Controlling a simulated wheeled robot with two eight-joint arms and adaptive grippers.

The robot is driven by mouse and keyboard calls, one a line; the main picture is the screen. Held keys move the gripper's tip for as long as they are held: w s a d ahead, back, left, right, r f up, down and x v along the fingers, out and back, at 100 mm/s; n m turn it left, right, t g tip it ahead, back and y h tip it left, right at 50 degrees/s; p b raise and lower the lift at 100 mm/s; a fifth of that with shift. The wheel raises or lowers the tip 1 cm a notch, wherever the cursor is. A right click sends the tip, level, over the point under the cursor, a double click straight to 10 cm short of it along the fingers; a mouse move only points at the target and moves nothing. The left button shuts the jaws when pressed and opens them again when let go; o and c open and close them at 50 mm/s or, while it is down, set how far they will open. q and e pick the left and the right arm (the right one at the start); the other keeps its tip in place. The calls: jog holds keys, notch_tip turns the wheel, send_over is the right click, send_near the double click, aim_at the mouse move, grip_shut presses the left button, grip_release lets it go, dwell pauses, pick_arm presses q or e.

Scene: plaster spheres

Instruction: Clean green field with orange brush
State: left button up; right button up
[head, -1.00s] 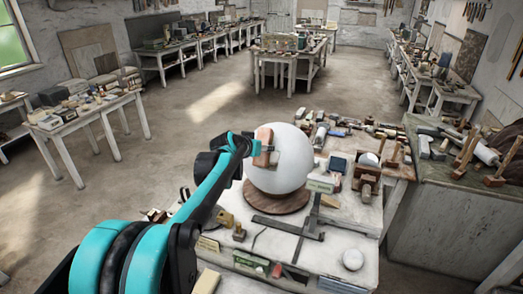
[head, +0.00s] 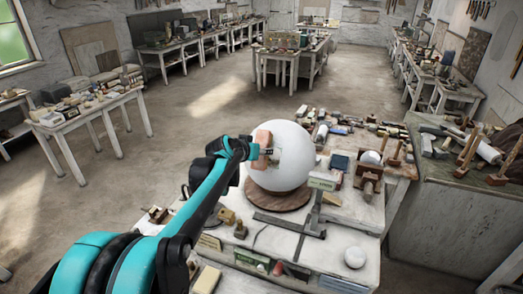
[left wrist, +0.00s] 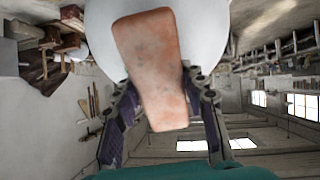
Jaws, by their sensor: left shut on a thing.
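A large white plaster sphere (head: 295,165) stands on a round wooden base (head: 278,199) on the workbench. My left gripper (head: 263,150) is at the sphere's left side, shut on a salmon-orange block, the orange brush (head: 263,138). In the left wrist view the orange brush (left wrist: 155,65) sits between the two fingers (left wrist: 160,108), and its far end overlaps the sphere (left wrist: 205,30). I cannot tell if it touches the surface. A small grey-brown patch (head: 277,157) shows on the sphere beside the gripper. I cannot make out a green field. My right gripper is not in view.
The white workbench (head: 345,222) holds a dark metal square (head: 290,225), a small white ball (head: 355,257) and several small blocks. A crowded bench (head: 440,205) stands at the right. Tools lie close behind the sphere. Open floor (head: 200,115) is at the left.

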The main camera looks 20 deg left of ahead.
pick_arm(q)
jog(key=shift+p+v, duration=0.4)
jog(key=shift+v, duration=0.8)
jog(key=shift+w+r, duration=0.1)
jog(key=shift+w, duration=0.05)
jog(key=shift+s+r, duration=0.2)
jog(key=shift+r, duration=0.05)
jog(key=p+v, duration=0.2)
jog(key=v, duration=0.1)
jog(key=shift+s+r, duration=0.2)
jog(key=shift+r, duration=0.05)
jog(key=shift+w+f, duration=0.1)
